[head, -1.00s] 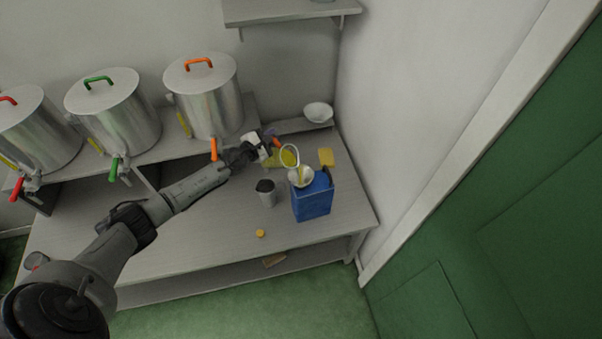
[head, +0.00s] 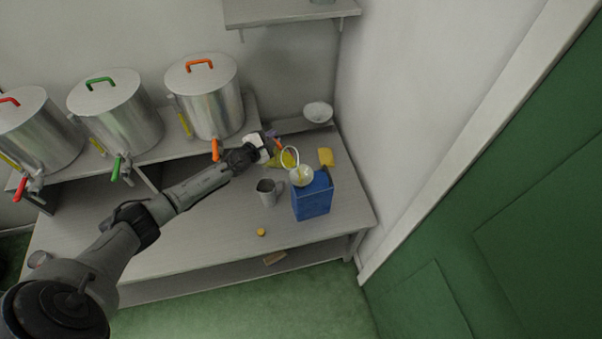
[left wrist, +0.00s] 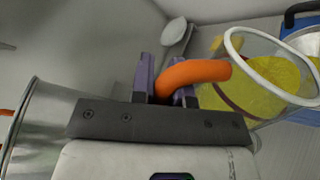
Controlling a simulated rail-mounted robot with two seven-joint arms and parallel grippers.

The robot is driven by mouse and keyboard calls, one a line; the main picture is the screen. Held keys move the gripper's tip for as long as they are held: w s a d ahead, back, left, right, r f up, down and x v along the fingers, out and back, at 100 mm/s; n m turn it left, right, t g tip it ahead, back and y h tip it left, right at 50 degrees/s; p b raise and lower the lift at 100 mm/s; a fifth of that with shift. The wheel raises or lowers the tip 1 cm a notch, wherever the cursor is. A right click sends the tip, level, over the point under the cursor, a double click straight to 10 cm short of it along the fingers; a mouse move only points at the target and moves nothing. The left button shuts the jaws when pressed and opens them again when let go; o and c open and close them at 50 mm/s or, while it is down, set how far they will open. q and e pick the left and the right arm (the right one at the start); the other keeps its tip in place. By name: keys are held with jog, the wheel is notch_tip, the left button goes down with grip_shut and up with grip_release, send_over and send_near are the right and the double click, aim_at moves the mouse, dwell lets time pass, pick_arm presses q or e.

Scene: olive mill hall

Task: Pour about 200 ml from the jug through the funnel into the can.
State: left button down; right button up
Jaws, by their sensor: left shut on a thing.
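The clear jug (head: 288,158) has a white rim, an orange handle and yellow liquid inside. My left gripper (head: 268,145) is shut on the handle, which shows between its purple fingers (left wrist: 168,82) in the left wrist view. The jug (left wrist: 262,92) is held beside and a little above the funnel, its rim near it. The pale funnel (head: 303,177) sits in the top of the blue can (head: 313,202), with a yellowish tint inside. The can stands upright on the table. I see no stream between jug and funnel. My right gripper is out of view.
A grey metal cup (head: 267,196) stands left of the can, and a yellow cap (head: 261,232) lies in front. A yellow sponge (head: 326,157) and a white bowl (head: 318,112) are behind. Steel tanks (head: 204,100) with taps line the left shelf; a wall closes the right.

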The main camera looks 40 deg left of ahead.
pick_arm(q)
jog(key=shift+d+r+p, duration=0.1)
jog(key=shift+r+p, duration=0.2)
jog(key=shift+p, duration=0.15)
jog(key=shift+w+d+r+m+p, duration=0.15)
jog(key=shift+r+m+p, duration=0.1)
jog(key=shift+m+p, duration=0.4)
dwell(0.4)
